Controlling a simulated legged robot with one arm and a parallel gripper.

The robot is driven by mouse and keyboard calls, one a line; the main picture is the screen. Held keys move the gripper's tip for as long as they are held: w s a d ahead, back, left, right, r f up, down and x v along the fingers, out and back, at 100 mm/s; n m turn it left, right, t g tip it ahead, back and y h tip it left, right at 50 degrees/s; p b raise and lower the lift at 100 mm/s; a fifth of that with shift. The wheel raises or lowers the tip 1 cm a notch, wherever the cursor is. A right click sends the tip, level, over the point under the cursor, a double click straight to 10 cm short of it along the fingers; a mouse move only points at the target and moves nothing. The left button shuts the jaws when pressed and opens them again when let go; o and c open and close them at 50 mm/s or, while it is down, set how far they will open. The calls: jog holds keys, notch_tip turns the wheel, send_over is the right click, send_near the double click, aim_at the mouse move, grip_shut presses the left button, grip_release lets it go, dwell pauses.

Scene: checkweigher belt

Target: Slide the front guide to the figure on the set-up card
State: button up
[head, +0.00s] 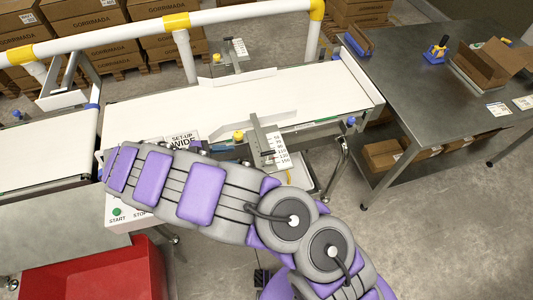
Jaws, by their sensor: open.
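The front guide (252,127) is a pale angled rail along the near side of the white belt (170,110). A grey bar (262,135) and a yellow knob (239,135) sit at it. A white scale plate (277,150) with printed numbers lies beside the bar; which figure the bar marks is too small to tell. The set-up card (184,137) stands at the belt's near edge and reads "SET-UP" and "WIDE"; its lower part is hidden behind my arm. My gripper does not show; the visible arm crosses the near side of the machine.
The rear guide (237,77) has its own scale (239,47). A white and yellow rail (130,30) runs behind the belt. A steel table (430,100) stands right, a red bin (95,270) front left. START and STOP buttons (117,212) sit below my arm.

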aim_at(260, 154)
jog(key=b+x, duration=0.2)
jog(key=x, duration=1.1)
jog(key=shift+w+d, duration=0.1)
jog(key=shift+d, duration=0.25)
grip_shut()
